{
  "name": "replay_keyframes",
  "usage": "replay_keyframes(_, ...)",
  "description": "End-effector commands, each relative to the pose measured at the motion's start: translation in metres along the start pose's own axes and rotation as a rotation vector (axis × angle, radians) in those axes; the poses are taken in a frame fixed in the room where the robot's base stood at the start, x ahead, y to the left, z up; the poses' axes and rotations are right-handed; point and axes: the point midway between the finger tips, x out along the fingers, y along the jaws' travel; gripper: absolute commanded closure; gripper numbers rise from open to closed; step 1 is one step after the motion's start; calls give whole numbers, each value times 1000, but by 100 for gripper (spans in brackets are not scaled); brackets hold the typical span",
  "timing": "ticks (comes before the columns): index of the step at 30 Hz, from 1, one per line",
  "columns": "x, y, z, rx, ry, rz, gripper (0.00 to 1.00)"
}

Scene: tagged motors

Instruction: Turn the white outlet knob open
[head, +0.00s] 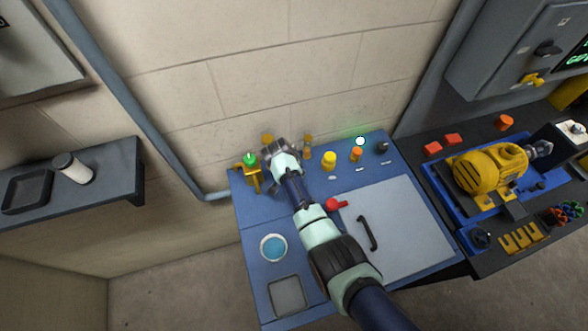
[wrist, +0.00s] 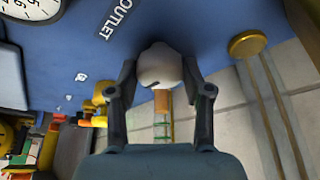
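The white outlet knob (wrist: 160,68) shows in the wrist view, between the two fingers of my gripper (wrist: 158,78). The fingers are spread, one on each side of the knob. A narrow dark gap shows beside it, and I see no clear contact. The OUTLET label (wrist: 115,18) is on the blue panel just above the knob. In the head view my gripper (head: 281,146) is at the back left of the blue bench, near the wall. The knob is hidden there behind the gripper.
A brass-coloured cap (wrist: 248,43) is right of the knob in the wrist view, and a gauge (wrist: 32,8) is at upper left. On the blue bench (head: 255,208) stand a green-topped fitting (head: 250,160), a yellow knob (head: 329,161) and a red handle (head: 336,205).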

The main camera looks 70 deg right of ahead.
Motion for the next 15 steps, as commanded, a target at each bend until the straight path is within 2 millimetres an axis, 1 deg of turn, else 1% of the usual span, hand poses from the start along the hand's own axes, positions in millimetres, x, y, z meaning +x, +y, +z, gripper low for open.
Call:
replay_keyframes(1, 1, 0, 1, 0, -1, 1, 40)
replay_keyframes(3, 0, 0, 0, -1, 0, 1, 28)
replay_keyframes(4, 0, 0, 0, -1, 0, 1, 27)
replay_keyframes(12, 0, 0, 0, -1, 1, 0, 27)
replay_keyframes(15, -6, 0, 0, -2, 1, 0, 27)
